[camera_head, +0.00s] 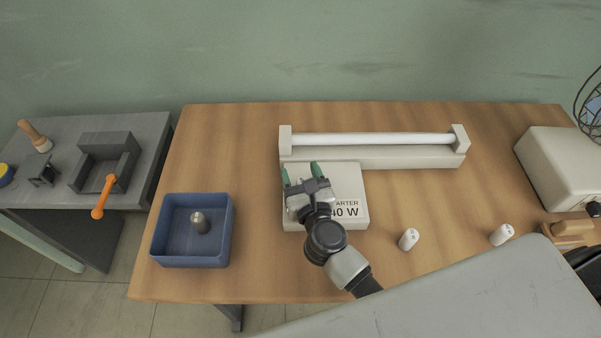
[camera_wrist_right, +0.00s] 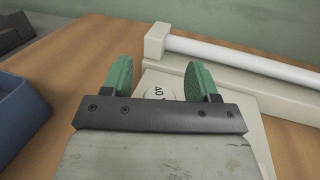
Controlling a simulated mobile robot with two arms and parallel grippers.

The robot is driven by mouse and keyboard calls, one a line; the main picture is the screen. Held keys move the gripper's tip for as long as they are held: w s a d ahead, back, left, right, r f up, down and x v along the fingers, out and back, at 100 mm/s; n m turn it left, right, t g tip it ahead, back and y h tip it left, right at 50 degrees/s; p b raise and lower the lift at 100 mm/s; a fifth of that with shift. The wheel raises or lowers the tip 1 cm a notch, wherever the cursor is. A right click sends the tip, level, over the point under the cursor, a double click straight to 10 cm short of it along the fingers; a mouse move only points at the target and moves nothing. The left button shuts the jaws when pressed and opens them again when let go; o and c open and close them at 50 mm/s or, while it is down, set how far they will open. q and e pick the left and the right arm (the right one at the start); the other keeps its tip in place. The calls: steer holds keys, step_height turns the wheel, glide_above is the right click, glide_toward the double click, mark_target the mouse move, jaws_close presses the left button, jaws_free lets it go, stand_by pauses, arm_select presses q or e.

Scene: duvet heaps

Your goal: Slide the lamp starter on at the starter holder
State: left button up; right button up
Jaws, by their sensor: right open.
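The starter holder (camera_head: 348,190) is a pale box lettered "...ARTER 40 W", in front of the tube lamp fitting (camera_head: 385,157). My right gripper (camera_head: 300,173) is over its left part, its green fingers apart. In the right wrist view, a round white top marked "40" (camera_wrist_right: 160,93), seemingly a lamp starter, shows between the open fingers (camera_wrist_right: 160,82) at the box. I cannot tell whether it is seated or touched by the fingers; the gripper hides its lower part. Two white starters (camera_head: 409,239) (camera_head: 502,235) lie or stand on the table to the right. My left gripper is out of view.
A blue bin (camera_head: 162,232) holding a grey metal cylinder (camera_head: 199,222) stands on the left of the wooden table (camera_head: 260,270). A pale box (camera_head: 560,163) and a wooden block (camera_head: 567,228) are at the right. A grey side table (camera_head: 60,195) with tools is far left.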

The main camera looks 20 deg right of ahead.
steer(key=s+b, duration=0.1)
steer(key=s, duration=0.3)
steer(key=s+b, duration=0.1)
steer(key=s, duration=0.4)
steer(key=shift+s+a+f+b, duration=0.1)
steer(key=shift+s+f+b, duration=0.1)
steer(key=shift+s+b, duration=0.1)
steer(key=shift+s+r, duration=0.15)
steer(key=shift+s, duration=0.45)
